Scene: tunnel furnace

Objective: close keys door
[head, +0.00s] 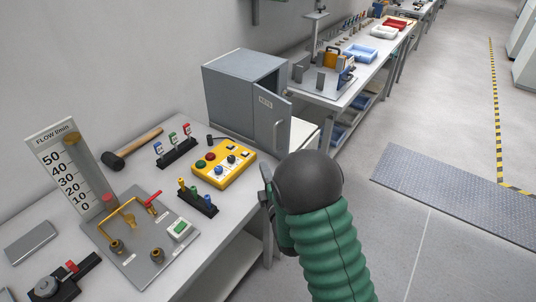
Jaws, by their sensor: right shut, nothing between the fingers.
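The grey metal key cabinet (228,92) stands at the back right end of the near workbench. Its door (267,122), with a "KEYS" label and a bar handle, stands ajar, with its free edge out from the box. The inside of the cabinet is mostly hidden. My right gripper (266,186) is at the bench's right edge, below and in front of the door and apart from it. It is shut and empty, partly hidden by my own dark wrist and green arm. My left gripper is not in view.
On the bench are a yellow button box (224,167), key racks (197,198), a hammer (133,150), a flow gauge (72,165) and a metal plate with pipe fittings (141,243). Another bench (330,98) stands behind the cabinet. The floor to the right is open, with a grey mat (455,190).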

